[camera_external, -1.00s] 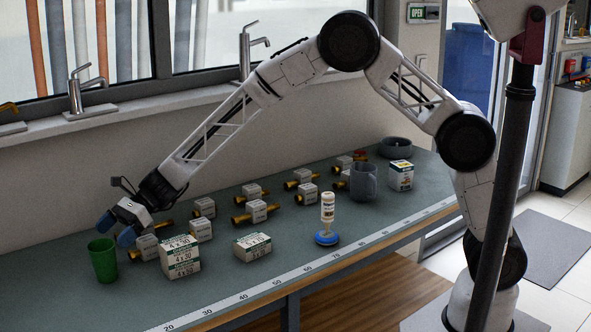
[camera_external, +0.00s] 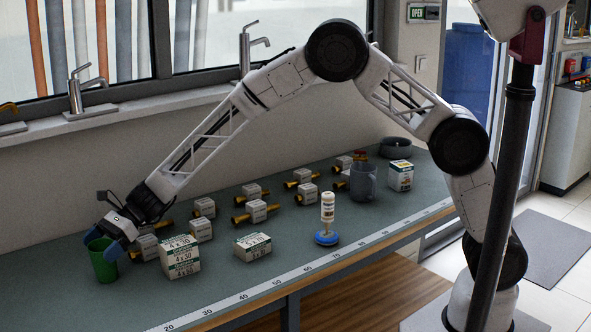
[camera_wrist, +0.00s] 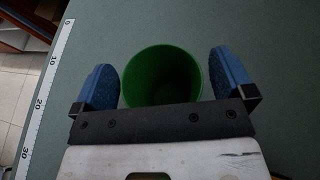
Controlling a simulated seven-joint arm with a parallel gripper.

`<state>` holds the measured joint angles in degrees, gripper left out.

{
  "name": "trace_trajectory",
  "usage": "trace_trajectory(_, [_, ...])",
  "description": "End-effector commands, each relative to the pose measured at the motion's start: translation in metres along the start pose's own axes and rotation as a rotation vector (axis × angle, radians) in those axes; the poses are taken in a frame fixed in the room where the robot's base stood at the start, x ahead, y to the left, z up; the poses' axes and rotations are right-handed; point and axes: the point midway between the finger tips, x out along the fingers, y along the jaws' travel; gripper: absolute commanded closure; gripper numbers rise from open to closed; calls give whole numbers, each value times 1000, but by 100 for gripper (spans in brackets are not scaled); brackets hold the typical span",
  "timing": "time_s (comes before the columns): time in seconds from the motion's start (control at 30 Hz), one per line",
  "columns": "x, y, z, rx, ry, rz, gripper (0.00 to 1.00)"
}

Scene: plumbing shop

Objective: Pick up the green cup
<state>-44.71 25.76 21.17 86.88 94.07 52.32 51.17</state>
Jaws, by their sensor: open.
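The green cup (camera_external: 103,263) stands upright at the left end of the workbench. In the wrist view the cup (camera_wrist: 162,75) shows its open mouth, and its inside looks empty. My gripper (camera_external: 106,243) is at the cup's rim in the external view, with its blue fingers pointing down. In the wrist view my gripper (camera_wrist: 160,82) is open, with one blue finger on each side of the cup and a narrow gap on both sides. The cup's lower wall is hidden in the wrist view.
A ruler strip (camera_external: 262,290) lines the front edge.

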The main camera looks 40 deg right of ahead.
Motion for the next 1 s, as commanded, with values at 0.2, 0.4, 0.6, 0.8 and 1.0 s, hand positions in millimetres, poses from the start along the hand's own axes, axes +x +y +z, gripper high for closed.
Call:
trace_trajectory(0.2, [0, 0, 0, 0, 0, 0, 2])
trace_trajectory(0.4, [0, 0, 0, 0, 0, 0, 32])
trace_trajectory(0.6, [0, 0, 0, 0, 0, 0, 59])
trace_trajectory(0.8, [0, 0, 0, 0, 0, 0, 59])
trace_trajectory(1.0, [-3, 0, 7, -2, 0, 0, 59])
